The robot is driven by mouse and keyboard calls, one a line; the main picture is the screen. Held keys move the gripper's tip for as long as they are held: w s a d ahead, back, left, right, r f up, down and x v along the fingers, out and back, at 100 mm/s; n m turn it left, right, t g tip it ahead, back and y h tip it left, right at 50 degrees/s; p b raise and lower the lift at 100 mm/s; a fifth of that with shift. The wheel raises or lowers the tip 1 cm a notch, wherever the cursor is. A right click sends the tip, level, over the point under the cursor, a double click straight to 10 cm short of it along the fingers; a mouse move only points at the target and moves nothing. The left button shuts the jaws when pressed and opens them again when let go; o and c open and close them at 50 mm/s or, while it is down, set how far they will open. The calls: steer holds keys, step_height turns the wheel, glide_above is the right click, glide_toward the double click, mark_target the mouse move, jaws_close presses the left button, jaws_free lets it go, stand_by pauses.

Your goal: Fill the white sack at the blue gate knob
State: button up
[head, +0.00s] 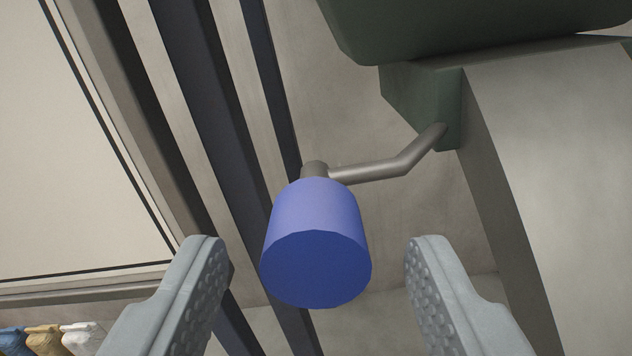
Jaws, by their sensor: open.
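The blue gate knob (316,240) is a short blue cylinder in the middle of the head view. It sits on the end of a bent grey metal rod (385,170) that comes from a dark green bracket (437,105). My gripper (318,250) is open, with one grey padded finger to the left of the knob and one to the right. A white sack (82,338) is partly visible at the bottom left corner, cut off by the frame.
A tan sack (45,340) and a blue sack (12,341) stand beside the white one. Dark beams (215,130) run diagonally behind the knob on the left. A large dark green body (470,25) and a pale grey chute-like panel (545,130) fill the upper right.

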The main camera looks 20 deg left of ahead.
steer(key=shift+x, duration=1.25)
